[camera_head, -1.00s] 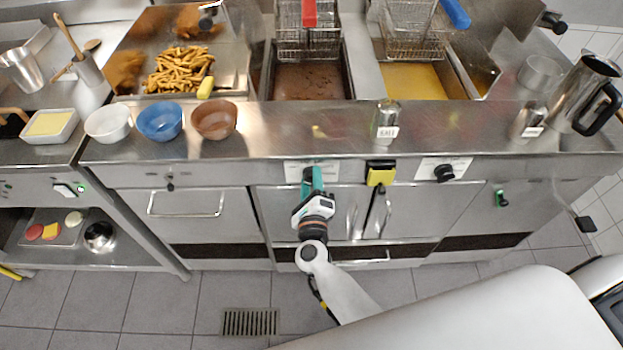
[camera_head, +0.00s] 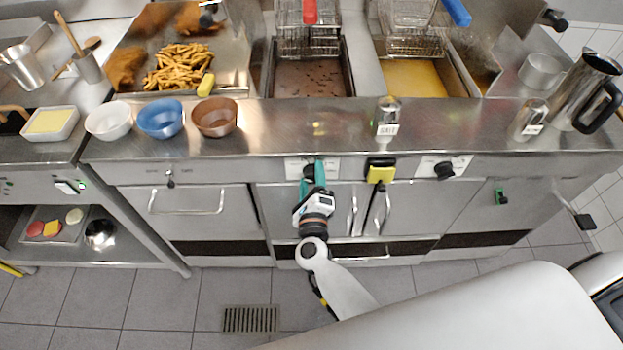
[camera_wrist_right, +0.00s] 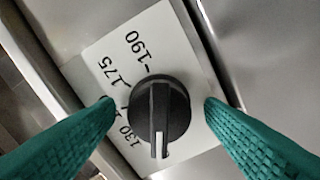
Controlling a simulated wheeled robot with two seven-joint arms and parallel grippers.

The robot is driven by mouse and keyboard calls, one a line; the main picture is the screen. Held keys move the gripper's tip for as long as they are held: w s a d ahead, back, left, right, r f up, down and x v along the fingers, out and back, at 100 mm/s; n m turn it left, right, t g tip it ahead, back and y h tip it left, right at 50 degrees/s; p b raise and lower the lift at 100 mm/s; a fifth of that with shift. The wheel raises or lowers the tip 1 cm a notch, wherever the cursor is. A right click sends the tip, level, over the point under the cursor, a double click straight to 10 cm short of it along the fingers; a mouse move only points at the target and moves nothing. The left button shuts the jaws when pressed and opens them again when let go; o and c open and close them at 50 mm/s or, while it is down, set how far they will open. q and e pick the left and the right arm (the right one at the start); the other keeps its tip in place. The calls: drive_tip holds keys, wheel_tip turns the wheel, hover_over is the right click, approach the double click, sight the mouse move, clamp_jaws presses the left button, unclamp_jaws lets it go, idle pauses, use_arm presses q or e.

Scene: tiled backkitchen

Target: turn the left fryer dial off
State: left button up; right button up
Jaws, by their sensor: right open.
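The left fryer dial (camera_head: 307,172) is a black knob on a white plate on the counter's front, below the fryer with dark oil. In the right wrist view the dial (camera_wrist_right: 163,118) has a white pointer line aimed down the picture, past the 130 mark. Marks 175 and 190 also show; others are partly hidden by a finger. My right gripper (camera_head: 315,173) is at the dial. In the wrist view its green fingers (camera_wrist_right: 159,101) are open, one on each side of the knob, with gaps. My left gripper is not in view.
A yellow-and-black switch (camera_head: 380,172) sits right of the left dial, then a second fryer dial (camera_head: 444,170). Door handles (camera_head: 352,212) are below. A salt shaker (camera_head: 388,118) and several bowls (camera_head: 214,118) stand on the counter above.

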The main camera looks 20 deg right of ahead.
drive_tip(key=b+v, duration=0.2)
drive_tip(key=v, duration=1)
